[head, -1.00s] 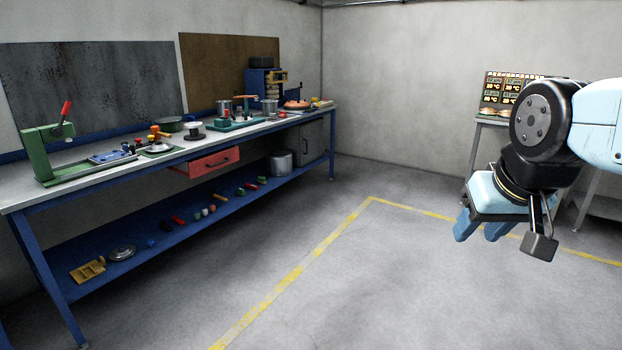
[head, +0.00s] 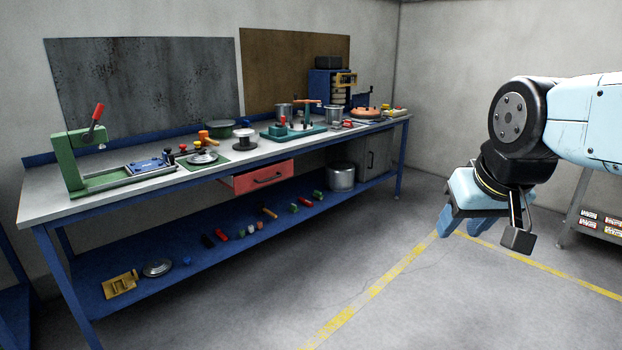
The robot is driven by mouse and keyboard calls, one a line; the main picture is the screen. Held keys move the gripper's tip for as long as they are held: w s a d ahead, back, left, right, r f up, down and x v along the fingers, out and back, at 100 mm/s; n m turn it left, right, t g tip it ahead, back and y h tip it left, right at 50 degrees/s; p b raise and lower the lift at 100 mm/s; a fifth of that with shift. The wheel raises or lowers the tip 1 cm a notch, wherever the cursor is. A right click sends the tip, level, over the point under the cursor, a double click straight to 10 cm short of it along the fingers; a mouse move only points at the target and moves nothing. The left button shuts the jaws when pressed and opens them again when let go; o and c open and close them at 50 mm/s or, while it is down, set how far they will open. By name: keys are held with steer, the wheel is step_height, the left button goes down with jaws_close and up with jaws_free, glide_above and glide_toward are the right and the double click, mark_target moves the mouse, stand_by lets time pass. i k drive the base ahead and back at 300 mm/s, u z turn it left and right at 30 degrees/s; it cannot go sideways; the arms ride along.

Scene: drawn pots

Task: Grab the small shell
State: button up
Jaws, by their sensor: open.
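I cannot pick out a small shell for certain; the items on the bench and its shelf are too small to tell. The long workbench (head: 120,192) stands at the left with many small items on top. Its blue lower shelf (head: 200,277) holds several small coloured pieces (head: 247,229), a yellow bracket (head: 121,285) and a round metal lid (head: 157,267).
A green press with a red handle (head: 75,165) stands at the bench's left end. A red drawer (head: 262,176) sticks out below the top. A metal pot (head: 341,177) stands on the shelf. A grey rack (head: 596,222) is at the right edge. The floor between is clear.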

mark_target(332, 113)
steer(key=u, duration=0.1)
steer(key=i, duration=2.75)
steer(key=z, duration=0.15)
